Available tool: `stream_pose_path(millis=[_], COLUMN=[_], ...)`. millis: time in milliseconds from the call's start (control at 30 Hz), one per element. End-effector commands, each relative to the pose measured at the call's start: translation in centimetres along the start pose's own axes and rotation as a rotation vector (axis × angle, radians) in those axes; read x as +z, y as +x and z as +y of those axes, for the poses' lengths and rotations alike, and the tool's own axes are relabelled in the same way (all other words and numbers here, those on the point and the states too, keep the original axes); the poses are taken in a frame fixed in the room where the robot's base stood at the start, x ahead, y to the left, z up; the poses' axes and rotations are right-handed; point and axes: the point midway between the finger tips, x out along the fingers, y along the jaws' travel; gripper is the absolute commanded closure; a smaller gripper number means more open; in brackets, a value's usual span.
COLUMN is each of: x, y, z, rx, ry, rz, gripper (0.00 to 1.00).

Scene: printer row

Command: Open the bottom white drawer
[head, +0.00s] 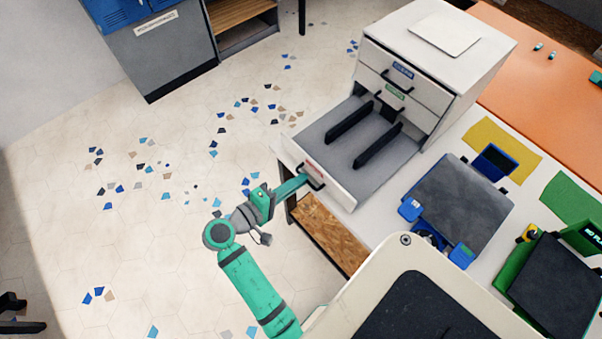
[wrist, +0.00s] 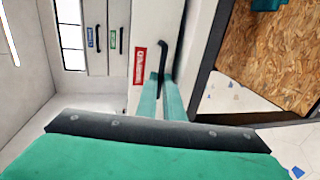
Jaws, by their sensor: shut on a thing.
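The white drawer unit (head: 465,62) stands on the white table in the head view. Its bottom white drawer (head: 340,190), with a red label, is pulled well out. Its grey inside shows two black dividers. In the wrist view the bottom drawer's front (wrist: 150,25) carries the red label and a black handle (wrist: 162,62). My gripper (head: 306,182) is shut on that handle; in the wrist view its green fingers (wrist: 160,95) reach the handle. The two upper drawers, with blue and green labels, are shut.
A white sheet or plate (head: 444,34) lies on top of the unit. A blue-and-grey device (head: 462,200) and a green-and-black one (head: 555,285) stand on the table (head: 395,217) to the right. Open tiled floor with scattered coloured chips lies to the left.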

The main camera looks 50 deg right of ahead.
Motion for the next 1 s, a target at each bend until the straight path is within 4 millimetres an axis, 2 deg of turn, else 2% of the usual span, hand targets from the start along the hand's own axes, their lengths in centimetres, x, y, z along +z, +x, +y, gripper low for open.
stream_pose_path(millis=[500,533,600,867,1000], x=[0.4,0.4,0.4,0.2,0.1], y=[-0.5,-0.5,-0.6,-0.7,-1.5], z=[-0.2,-0.2,-0.2,-0.2,-0.2], rx=[-0.002,-0.002,-0.002,-0.001,-0.001], ry=[-0.001,-0.001,0.000,0.000,0.000], rz=[-0.015,-0.015,-0.013,-0.007,-0.004], gripper=[1.00,0.85,0.74,0.74,0.74])
